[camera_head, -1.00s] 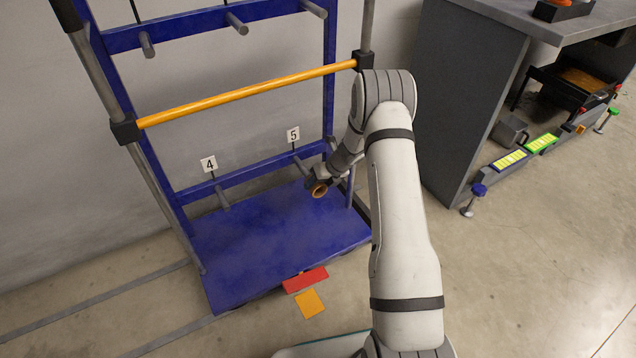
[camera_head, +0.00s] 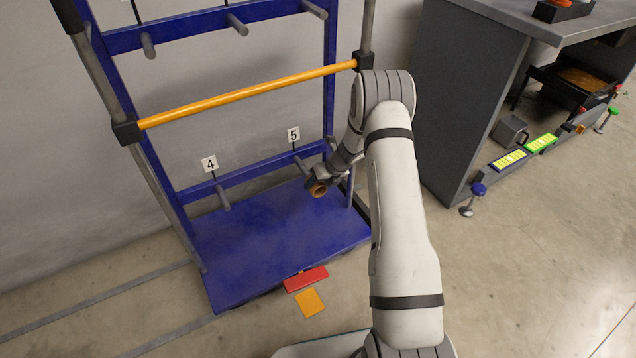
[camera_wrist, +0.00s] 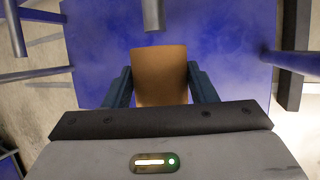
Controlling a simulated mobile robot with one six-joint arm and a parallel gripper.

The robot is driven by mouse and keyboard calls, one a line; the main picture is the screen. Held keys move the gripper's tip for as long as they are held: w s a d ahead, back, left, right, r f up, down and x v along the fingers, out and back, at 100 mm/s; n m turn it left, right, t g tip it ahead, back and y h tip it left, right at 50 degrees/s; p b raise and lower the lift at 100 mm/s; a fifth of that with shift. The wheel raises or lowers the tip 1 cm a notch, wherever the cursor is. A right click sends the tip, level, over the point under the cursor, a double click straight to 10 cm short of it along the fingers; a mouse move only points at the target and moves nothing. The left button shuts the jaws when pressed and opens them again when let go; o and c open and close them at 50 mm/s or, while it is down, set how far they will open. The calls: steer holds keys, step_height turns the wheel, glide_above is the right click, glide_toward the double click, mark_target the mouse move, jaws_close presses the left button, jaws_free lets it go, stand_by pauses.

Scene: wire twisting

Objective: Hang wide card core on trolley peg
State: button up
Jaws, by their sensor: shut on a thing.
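The brown card core (camera_head: 319,189) is held in my gripper (camera_head: 313,181), low in front of the blue trolley (camera_head: 270,240). In the wrist view the core (camera_wrist: 160,75) sits between the two fingers of my gripper (camera_wrist: 160,85), which are shut on its sides. A grey peg (camera_wrist: 153,14) shows just beyond the core in the wrist view, apart from it in the picture. In the head view the lower rail carries pegs by the labels 4 (camera_head: 209,163) and 5 (camera_head: 293,134). The peg at label 5 (camera_head: 301,165) is left of my gripper. Part of the rail is hidden behind my arm.
An orange bar (camera_head: 240,96) crosses the trolley front above my gripper. Upper pegs (camera_head: 237,25) stick out from the top rail. A grey bench (camera_head: 470,90) stands at the right. The trolley's base deck is bare.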

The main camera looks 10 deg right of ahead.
steer(key=shift+w, duration=0.1)
steer(key=shift+w+a+p, duration=0.15)
steer(key=shift+w+p, duration=0.15)
steer(key=shift+w+a+p, duration=0.3)
steer(key=shift+w+p, duration=0.2)
steer(key=shift+w, duration=0.4)
steer(key=shift+w+a+p, duration=0.3)
steer(key=shift+w+p, duration=0.15)
steer(key=shift+w, duration=0.45)
steer(key=shift+w+a, duration=0.1)
steer(key=shift+w, duration=0.2)
steer(key=shift+w+a, duration=0.3)
steer(key=shift+w, duration=0.65)
steer(key=shift+w+a, duration=0.3)
steer(key=shift+w, duration=0.65)
steer(key=o, duration=1.1)
steer(key=shift+c, duration=0.2)
steer(key=p+v, duration=0.3)
steer(key=v, duration=0.5)
steer(key=shift+s+f, duration=0.15)
